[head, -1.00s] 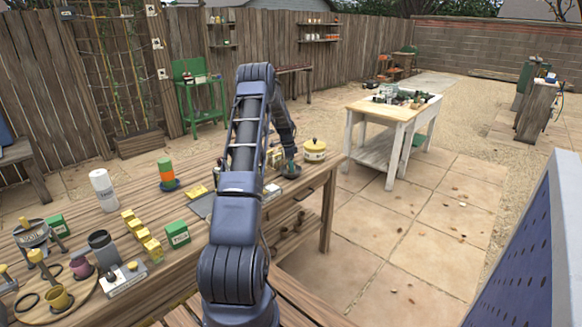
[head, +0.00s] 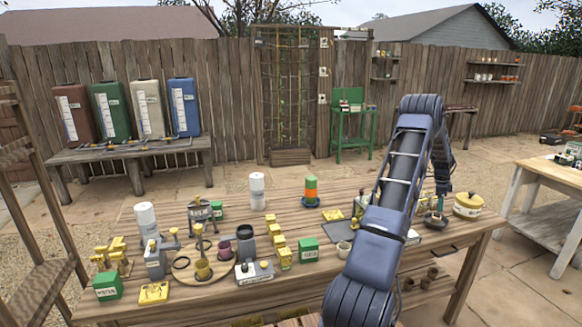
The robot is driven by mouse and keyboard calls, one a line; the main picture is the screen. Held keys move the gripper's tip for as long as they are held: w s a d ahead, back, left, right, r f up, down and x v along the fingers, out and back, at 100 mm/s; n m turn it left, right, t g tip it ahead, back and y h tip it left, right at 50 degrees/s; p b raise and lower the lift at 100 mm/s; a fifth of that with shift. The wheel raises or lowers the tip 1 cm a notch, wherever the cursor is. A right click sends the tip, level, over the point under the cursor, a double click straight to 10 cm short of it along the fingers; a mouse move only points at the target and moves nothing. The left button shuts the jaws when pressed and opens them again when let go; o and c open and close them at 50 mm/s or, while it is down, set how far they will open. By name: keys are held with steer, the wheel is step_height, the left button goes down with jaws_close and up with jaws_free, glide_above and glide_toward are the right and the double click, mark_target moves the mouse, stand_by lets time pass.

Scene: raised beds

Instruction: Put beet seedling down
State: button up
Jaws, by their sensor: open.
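My arm reaches over the wooden bench (head: 330,268) from the front. My gripper (head: 436,214) is small and low over the right part of the bench top, just left of a yellow lidded pot (head: 467,205). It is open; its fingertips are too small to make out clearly. I cannot pick out a beet seedling for certain. My arm covers part of the bench near the gripper, and some small things there are partly hidden.
The bench's left half is crowded with yellow blocks, green boxes (head: 308,249), a round wooden board (head: 203,263) and white bottles (head: 257,191). A grey tray (head: 341,231) lies left of my arm. Another table (head: 548,172) stands at right, with paving between.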

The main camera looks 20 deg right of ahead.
steer(key=w+a+r+n+t, duration=0.1)
steer(key=w+a+r+n, duration=0.3)
steer(key=a+r, duration=0.85)
steer(key=w+a+r+n+t, duration=0.1)
steer(key=w+a+r+n, duration=0.25)
steer(key=a+r, duration=0.85)
steer(key=s+a+r+n+t, duration=0.1)
steer(key=a+r+n, duration=0.1)
steer(key=a, duration=0.6)
steer(key=s+a+r+n, duration=0.1)
steer(key=s+a+n, duration=0.15)
steer(key=a, duration=0.45)
steer(key=s+a+r+n, duration=0.2)
steer(key=s+a+n, duration=0.15)
steer(key=a, duration=0.35)
steer(key=s+a+r+n+t, duration=0.1)
steer(key=s+a+n, duration=0.1)
steer(key=s+a, duration=0.35)
steer(key=s+a+r+n, duration=0.2)
steer(key=a, duration=0.6)
steer(key=s+a+f+n+t+y, duration=0.1)
steer(key=s+a+f+n, duration=0.2)
steer(key=s+a+n, duration=0.4)
steer(key=shift+s+a+f+t, duration=0.2)
steer(key=shift+s+a+t, duration=0.2)
steer(key=shift+s+a, duration=2.65)
steer(key=shift+s+d+n, duration=0.25)
steer(key=shift+s+d, duration=0.75)
steer(key=shift+d, duration=0.05)
